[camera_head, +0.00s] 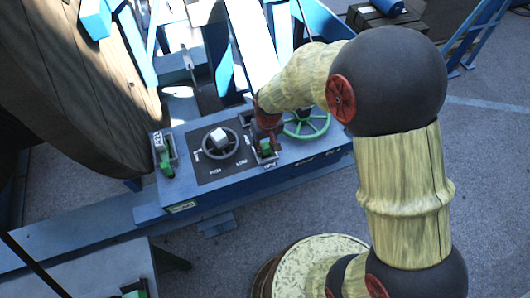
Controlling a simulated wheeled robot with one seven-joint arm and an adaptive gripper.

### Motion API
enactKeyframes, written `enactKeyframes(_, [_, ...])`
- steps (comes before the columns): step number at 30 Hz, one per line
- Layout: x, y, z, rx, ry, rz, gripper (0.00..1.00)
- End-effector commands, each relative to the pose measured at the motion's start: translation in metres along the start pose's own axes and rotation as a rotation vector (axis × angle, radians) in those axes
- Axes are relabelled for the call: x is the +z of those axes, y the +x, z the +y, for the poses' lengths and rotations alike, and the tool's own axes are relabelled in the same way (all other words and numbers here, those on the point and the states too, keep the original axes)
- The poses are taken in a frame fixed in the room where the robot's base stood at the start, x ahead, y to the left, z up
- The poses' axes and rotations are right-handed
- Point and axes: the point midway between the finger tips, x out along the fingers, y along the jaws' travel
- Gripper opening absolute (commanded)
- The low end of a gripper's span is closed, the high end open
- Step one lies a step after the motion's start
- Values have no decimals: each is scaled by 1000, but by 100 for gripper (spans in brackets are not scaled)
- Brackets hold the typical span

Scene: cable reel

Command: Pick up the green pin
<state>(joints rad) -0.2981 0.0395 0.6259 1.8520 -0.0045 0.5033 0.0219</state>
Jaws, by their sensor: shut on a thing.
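A small green pin (265,149) shows at the right part of the blue control panel (190,194), in or just above a small slot there. My gripper (266,139) reaches down over the pin from above and is shut on it. The fingers hide the pin's upper part, and I cannot tell whether it is clear of the slot. Another green part (165,160) sits in a holder at the panel's left end.
A dark handwheel (238,146) stands mid-panel and a green handwheel (305,123) close right of my gripper. A large wooden reel (70,85) rises at left. Grey floor at right is open.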

Motion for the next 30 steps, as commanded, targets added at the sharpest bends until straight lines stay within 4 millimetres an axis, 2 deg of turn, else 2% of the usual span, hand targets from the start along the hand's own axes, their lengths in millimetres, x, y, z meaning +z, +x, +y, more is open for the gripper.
enactKeyframes(20, [-2,-6,0,0,0,2,0])
enactKeyframes(26, [-5,-28,0,0,0,6,0])
enactKeyframes(30, [-8,-52,0,0,0,7,0])
